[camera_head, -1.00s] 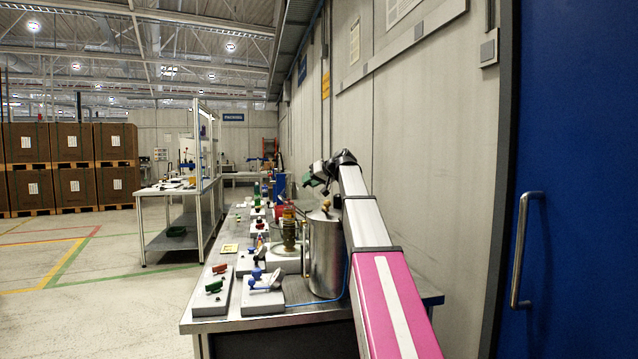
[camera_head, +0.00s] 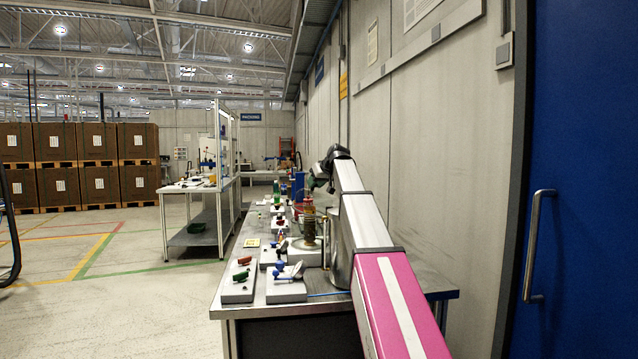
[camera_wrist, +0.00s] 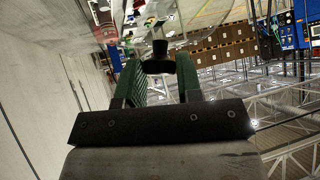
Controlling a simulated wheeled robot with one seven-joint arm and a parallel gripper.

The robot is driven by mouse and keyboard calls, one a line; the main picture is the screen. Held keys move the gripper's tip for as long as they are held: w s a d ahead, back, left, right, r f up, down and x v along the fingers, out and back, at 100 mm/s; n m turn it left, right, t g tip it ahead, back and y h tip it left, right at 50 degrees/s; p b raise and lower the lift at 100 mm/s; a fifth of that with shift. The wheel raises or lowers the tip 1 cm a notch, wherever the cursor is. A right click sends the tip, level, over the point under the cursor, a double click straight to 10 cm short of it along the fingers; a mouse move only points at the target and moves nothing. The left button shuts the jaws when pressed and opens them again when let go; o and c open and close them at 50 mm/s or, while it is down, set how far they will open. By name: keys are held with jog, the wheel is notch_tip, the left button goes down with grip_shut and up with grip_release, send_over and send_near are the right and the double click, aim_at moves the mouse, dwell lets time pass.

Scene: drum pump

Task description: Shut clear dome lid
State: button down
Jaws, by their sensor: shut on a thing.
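My gripper (camera_wrist: 160,68) has two green fingers, shut on a dark knob (camera_wrist: 160,50) at the top of the wrist view. A clear curved surface (camera_wrist: 190,22), which looks like the dome lid, spreads beyond the knob. Its rim and seat are not clear to me, so I cannot tell how far open it stands. In the head view my gripper (camera_head: 318,183) is small and dark, above the far part of the bench. The dome lid cannot be made out there.
The metal bench (camera_head: 230,304) carries a red-handled block (camera_head: 238,287), a blue-handled block (camera_head: 286,289) and a steel drum (camera_head: 339,262) partly behind my arm. A wall runs close on the right, with a blue door (camera_head: 580,180). Open floor (camera_head: 130,310) lies left.

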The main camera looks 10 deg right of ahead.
aim_at(305, 191)
jog(key=shift+a+f+n+h, duration=0.15)
jog(key=shift+a+f+h, duration=0.25)
jog(key=shift+a, duration=0.25)
jog(key=shift+a+f+n+h, duration=0.15)
jog(key=shift+a+f+h, duration=0.15)
jog(key=shift+a+f, duration=0.85)
jog(key=shift+a, duration=0.45)
jog(key=c, duration=0.8)
grip_release()
jog(key=shift+a, duration=0.15)
jog(key=shift+s+r, duration=0.15)
jog(key=v, duration=1)
jog(key=shift+r, duration=0.25)
